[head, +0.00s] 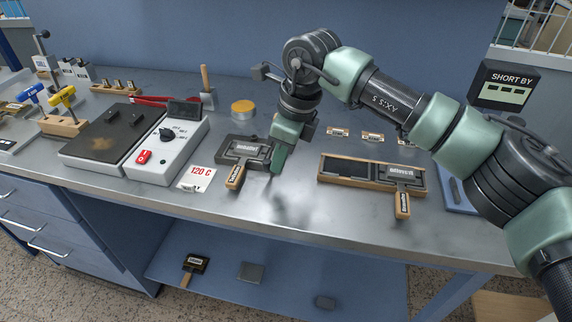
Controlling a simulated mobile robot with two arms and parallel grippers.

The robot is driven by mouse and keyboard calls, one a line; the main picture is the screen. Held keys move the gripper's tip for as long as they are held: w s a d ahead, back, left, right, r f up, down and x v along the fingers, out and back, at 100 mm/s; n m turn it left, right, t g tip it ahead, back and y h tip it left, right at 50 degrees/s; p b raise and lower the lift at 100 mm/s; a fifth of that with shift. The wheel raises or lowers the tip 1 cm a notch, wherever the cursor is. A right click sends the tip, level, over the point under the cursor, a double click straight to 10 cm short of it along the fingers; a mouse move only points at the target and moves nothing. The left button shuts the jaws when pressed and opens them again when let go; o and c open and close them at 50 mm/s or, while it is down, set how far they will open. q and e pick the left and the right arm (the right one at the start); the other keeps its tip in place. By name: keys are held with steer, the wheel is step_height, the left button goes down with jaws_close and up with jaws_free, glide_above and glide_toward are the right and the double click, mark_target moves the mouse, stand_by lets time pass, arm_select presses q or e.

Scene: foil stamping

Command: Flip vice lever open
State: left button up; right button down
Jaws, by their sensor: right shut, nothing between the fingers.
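A dark grey flat block (226,158) on the bench appears to be the vice. A type holder with a wooden handle (235,176) lies in or on it, the handle pointing to the front. My right gripper (278,165) points down at the right side of this block, very close to it. Its fingers are shut and empty. I cannot tell whether they touch the block. No lever can be made out clearly; the gripper covers part of the block's right side. My left gripper is not in view.
A hot plate (105,139) with a white control box (160,165) and a "120 C" card (197,178) stand to the left. A wooden tray (340,180) with another type holder (403,180) lies to the right. A yellow-lidded tin (242,106) stands behind.

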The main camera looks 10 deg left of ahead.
steer(key=shift+r, duration=0.1)
stand_by(0.5)
steer(key=p+v, duration=0.3)
steer(key=v, duration=0.4)
steer(key=shift+r+p, duration=0.3)
steer(key=shift+p, duration=0.1)
steer(key=shift+d, duration=0.1)
steer(key=shift+f, duration=0.1)
